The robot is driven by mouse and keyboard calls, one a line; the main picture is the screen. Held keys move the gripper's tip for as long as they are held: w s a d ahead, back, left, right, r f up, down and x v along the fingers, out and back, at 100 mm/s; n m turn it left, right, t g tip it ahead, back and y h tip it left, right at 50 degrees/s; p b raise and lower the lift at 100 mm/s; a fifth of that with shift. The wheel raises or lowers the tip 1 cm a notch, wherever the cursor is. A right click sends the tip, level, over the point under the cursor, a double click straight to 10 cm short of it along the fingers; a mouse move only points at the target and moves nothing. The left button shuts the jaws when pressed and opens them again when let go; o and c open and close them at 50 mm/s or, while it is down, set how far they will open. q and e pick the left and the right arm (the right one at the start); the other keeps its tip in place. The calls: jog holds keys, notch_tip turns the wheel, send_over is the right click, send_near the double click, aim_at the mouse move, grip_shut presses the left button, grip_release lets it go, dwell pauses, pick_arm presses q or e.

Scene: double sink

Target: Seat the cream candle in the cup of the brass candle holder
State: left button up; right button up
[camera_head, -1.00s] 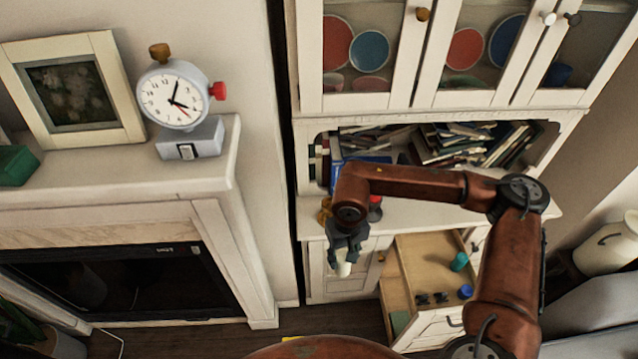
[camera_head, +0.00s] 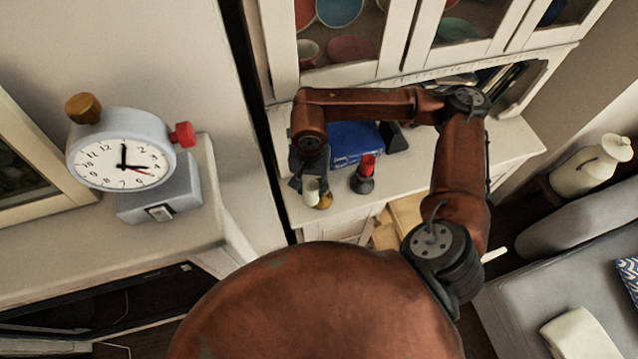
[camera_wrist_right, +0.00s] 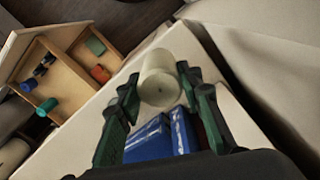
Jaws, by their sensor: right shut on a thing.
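My right gripper (camera_head: 311,184) is shut on the cream candle (camera_head: 312,194), over the left end of the white cabinet top. In the right wrist view the candle (camera_wrist_right: 160,80) shows between the two dark green fingers (camera_wrist_right: 160,92), with one round end facing the camera. The brass candle holder (camera_head: 325,201) shows just right of the candle in the head view, partly covered by it. Its cup is hard to make out, and I cannot tell whether candle and holder touch. I cannot make the holder out in the wrist view. My left gripper is not in view.
A red candle (camera_head: 367,164) in a dark holder (camera_head: 362,184) stands right of the gripper. A blue box (camera_head: 354,143) lies behind. An open drawer (camera_wrist_right: 72,72) with small items is below the cabinet top. The cabinet top's right part (camera_head: 505,150) is clear.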

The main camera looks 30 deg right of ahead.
jog(key=s+d+r+m+p, duration=0.3)
jog(key=s+m+p, duration=0.2)
jog(key=m, duration=0.9)
jog(key=s+d+r+m+p, duration=0.25)
jog(key=s+m+p, duration=0.2)
jog(key=m, duration=0.95)
jog(key=w+f+p, duration=0.2)
jog(key=w+f, duration=0.2)
jog(key=w+f+p, duration=0.1)
jog(key=w+f, duration=0.3)
jog(key=w, duration=0.1)
jog(key=w+f+p, duration=0.2)
jog(key=w+f, duration=0.2)
jog(key=w, duration=0.1)
jog(key=shift+w+d+p, duration=0.2)
jog(key=shift+p, duration=0.1)
jog(key=shift+f, duration=0.25)
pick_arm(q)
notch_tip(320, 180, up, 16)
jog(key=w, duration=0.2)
pick_arm(e)
jog(key=shift+f, duration=0.1)
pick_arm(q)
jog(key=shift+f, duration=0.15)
pick_arm(e)
jog(key=shift+d+f, duration=0.1)
jog(key=shift+f, duration=0.05)
